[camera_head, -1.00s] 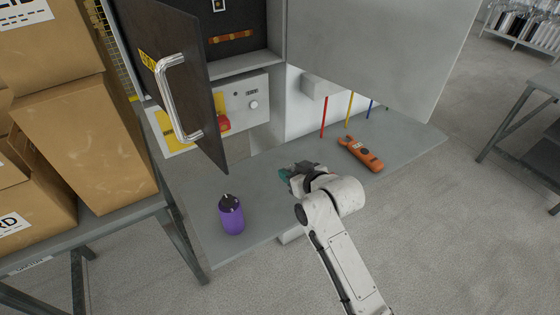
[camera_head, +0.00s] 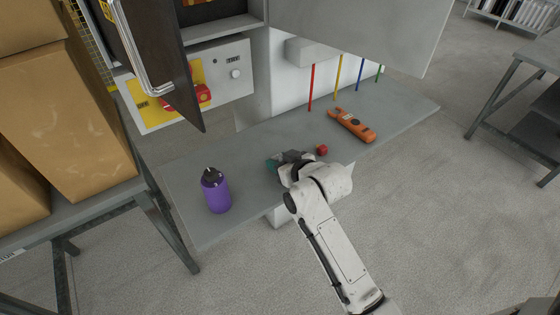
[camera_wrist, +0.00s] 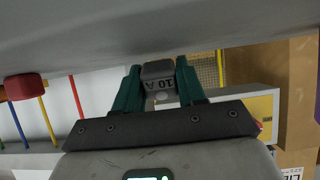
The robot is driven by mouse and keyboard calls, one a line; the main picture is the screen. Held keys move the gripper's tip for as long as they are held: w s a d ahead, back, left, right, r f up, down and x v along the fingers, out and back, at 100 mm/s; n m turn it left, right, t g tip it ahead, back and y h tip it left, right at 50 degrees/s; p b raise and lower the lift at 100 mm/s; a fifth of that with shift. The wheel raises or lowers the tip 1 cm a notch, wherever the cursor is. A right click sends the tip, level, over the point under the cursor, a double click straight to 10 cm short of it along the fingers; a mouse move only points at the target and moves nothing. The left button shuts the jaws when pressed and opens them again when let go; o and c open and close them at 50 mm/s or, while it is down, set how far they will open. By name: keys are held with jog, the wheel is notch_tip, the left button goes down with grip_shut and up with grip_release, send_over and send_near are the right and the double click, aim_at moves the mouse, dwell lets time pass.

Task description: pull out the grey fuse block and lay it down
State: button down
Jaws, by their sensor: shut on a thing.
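My gripper (camera_wrist: 160,92) has green fingers shut on the grey fuse block (camera_wrist: 158,76), which is marked "10 A". The wrist view shows it upside down, with the block's end close to the grey worktop (camera_wrist: 100,40); I cannot tell whether they touch. In the head view my gripper (camera_head: 273,164) is low over the middle of the worktop (camera_head: 235,222), between a purple bottle and an orange tool. The block is not clearly visible there, being largely hidden by my gripper.
The purple bottle (camera_head: 216,191) stands left of my gripper. A small red object (camera_head: 322,149) and the orange tool (camera_head: 352,125) lie to its right. A dark cabinet door (camera_head: 150,60) hangs open above the left part. Cardboard boxes (camera_head: 70,110) are stacked at the left.

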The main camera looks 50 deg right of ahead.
jog(key=c, duration=0.6)
grip_release()
jog(key=v, duration=1)
jog(key=shift+s+a+r, duration=0.1)
jog(key=shift+s+r, duration=0.1)
jog(key=shift+s, duration=0.15)
jog(key=s+a+f+n+g+y, duration=0.1)
jog(key=s+a+f+g, duration=0.2)
jog(key=s+a+f, duration=0.1)
jog(key=s+a+f+n+g+y, duration=0.1)
jog(key=s+a+f+g, duration=0.3)
jog(key=s, duration=0.3)
jog(key=s+a+f+g+y, duration=0.1)
jog(key=s+a+f+g, duration=0.2)
jog(key=s+f, duration=0.3)
jog(key=shift+a+n+g, duration=0.4)
jog(key=shift+a, duration=0.2)
